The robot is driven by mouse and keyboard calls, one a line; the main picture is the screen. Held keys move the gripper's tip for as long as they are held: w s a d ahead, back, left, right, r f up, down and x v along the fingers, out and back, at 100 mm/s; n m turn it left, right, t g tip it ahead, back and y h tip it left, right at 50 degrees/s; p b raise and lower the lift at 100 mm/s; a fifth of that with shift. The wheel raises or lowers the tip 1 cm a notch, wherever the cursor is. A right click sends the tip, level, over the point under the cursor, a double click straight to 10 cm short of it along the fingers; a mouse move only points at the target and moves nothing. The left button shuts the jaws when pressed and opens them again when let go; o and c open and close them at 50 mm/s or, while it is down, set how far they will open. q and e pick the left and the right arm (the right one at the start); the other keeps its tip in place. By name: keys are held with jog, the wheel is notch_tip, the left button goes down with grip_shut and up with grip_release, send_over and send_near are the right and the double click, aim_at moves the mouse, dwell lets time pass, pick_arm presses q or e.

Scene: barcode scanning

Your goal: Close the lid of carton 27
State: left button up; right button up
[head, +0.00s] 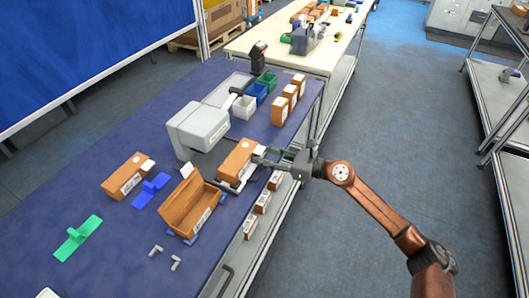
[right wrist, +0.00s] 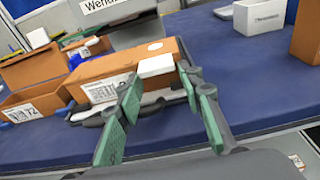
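An orange-brown carton (head: 188,212) stands open with its lid raised, left of centre on the blue table. It also shows at the left edge of the right wrist view (right wrist: 38,104), with a label whose number seems to include 7 and 2. A closed brown carton (head: 236,158) stands just behind it to the right, and fills the middle of the right wrist view (right wrist: 115,75). My right gripper (head: 258,156) is at the right end of this closed carton. My left gripper is out of view.
A grey-white machine (head: 198,126) stands behind the cartons. Blue (head: 150,190) and green (head: 78,238) holders and another closed carton (head: 126,176) lie left. Small bins and cartons stand at the back right. Small grey parts lie near the front edge.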

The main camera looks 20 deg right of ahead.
jog(key=shift+o, duration=1.2)
jog(key=shift+r, duration=0.35)
jog(key=v, duration=1.2)
